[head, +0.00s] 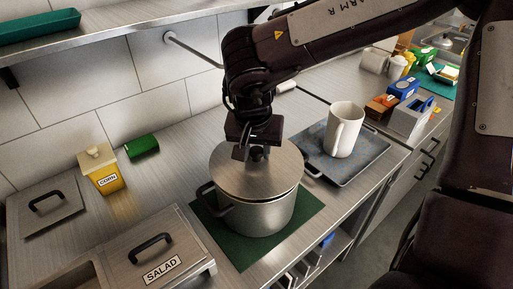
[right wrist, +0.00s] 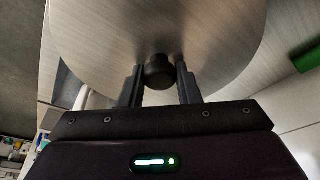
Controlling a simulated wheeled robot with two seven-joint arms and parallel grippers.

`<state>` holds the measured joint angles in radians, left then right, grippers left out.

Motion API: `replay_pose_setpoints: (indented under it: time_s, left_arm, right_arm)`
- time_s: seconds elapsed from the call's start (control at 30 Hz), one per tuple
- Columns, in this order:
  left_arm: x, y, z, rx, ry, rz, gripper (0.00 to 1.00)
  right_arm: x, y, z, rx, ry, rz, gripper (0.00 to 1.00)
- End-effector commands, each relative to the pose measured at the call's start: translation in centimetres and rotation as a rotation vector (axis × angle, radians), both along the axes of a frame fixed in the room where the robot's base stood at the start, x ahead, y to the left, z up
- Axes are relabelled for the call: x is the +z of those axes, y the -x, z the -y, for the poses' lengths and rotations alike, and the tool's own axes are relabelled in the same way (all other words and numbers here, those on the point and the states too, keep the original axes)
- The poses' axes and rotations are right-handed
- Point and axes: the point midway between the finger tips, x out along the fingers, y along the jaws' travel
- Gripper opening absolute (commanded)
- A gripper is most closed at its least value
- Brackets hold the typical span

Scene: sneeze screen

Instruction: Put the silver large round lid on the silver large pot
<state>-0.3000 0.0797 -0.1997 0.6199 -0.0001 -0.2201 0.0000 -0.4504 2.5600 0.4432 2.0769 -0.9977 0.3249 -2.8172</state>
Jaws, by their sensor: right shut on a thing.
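The silver large pot (head: 262,216) stands on a dark green mat (head: 303,213) on the steel counter. The silver large round lid (head: 228,174) lies over the pot's mouth; whether it is fully seated I cannot tell. My right gripper (head: 257,150) is above the lid and shut on its black knob. In the right wrist view, the fingers of my right gripper (right wrist: 160,84) are on either side of the knob (right wrist: 159,70), with the lid (right wrist: 160,25) spread beyond them. The pot's left handle sticks out below the lid's edge. My left gripper is not in view.
A white pitcher (head: 344,130) stands on a dark tray (head: 318,160) right of the pot. A yellow corn container (head: 103,171) and a green box (head: 141,147) are at left. A salad bin lid (head: 165,248) is at front left. A shelf (head: 120,30) hangs above.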

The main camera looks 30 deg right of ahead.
Motion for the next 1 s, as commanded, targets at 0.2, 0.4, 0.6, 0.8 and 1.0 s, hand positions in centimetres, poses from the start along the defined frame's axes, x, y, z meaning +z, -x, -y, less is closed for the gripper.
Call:
replay_pose_setpoints:
  time_s: [0.2, 0.4, 0.6, 0.8, 1.0]
  left_arm:
    - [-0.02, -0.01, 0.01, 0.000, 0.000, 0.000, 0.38]
    - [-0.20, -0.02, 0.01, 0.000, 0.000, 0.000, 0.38]
    - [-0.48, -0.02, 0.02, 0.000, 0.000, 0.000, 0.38]
    - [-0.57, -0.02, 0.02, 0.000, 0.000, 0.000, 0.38]
    - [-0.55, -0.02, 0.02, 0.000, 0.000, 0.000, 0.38]
  right_arm:
    - [0.05, -0.03, 0.00, 0.000, 0.000, 0.001, 0.00]
    - [-0.14, -0.03, 0.00, 0.000, 0.000, 0.001, 0.00]
    - [-0.47, -0.03, 0.00, 0.000, 0.000, 0.001, 0.00]
    - [-0.58, -0.03, 0.00, 0.000, 0.000, 0.001, 0.00]
    - [-0.56, -0.03, 0.00, 0.000, 0.000, 0.001, 0.00]
